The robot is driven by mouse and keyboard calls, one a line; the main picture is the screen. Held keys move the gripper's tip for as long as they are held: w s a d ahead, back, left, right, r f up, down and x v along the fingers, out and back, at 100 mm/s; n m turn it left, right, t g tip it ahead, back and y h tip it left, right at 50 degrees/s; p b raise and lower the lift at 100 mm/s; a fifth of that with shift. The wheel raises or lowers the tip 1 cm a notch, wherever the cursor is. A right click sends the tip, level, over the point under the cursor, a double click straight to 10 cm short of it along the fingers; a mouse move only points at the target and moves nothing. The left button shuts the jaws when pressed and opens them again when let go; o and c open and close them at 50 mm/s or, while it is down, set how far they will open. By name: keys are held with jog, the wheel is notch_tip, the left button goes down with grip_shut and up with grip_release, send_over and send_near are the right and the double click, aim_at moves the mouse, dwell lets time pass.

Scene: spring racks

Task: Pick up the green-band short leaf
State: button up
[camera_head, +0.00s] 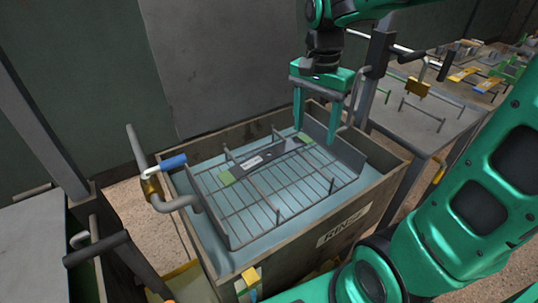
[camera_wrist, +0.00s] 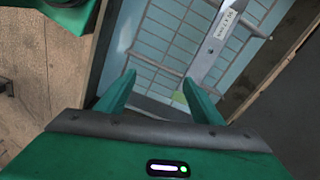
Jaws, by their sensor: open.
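A dark grey leaf (camera_head: 262,158) with a green band near each end and a white label lies on a wire rack in the rinse tank. My gripper (camera_head: 316,137) is open and points down over the tank's back right part, near the leaf's right end. In the wrist view the leaf (camera_wrist: 211,52) runs up and to the right from beside the right fingertip. The space between the fingers (camera_wrist: 158,77) looks empty. I cannot tell the exact height of the fingertips above the leaf.
The wire rack (camera_head: 238,218) has upright posts and a grey end plate (camera_head: 335,145) close to my gripper. The tank (camera_head: 378,192) has raised walls. A blue-handled pipe valve (camera_head: 172,162) stands at its left. A table (camera_head: 425,118) with several coloured leaves is at right.

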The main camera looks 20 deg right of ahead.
jog(key=w+a+m, duration=0.3)
jog(key=w+a, duration=0.3)
jog(key=a, duration=0.2)
send_over(269, 153)
jog(key=f, duration=0.4)
jog(key=shift+s+d+f, duration=0.2)
jog(key=shift+s, duration=0.05)
jog(key=shift+w+a+f, duration=0.1)
jog(key=shift+w+f, duration=0.05)
jog(key=shift+f, duration=1.3)
jog(key=shift+w+a+f, duration=0.1)
jog(key=shift+f, duration=1.3)
jog(key=c, duration=1.5)
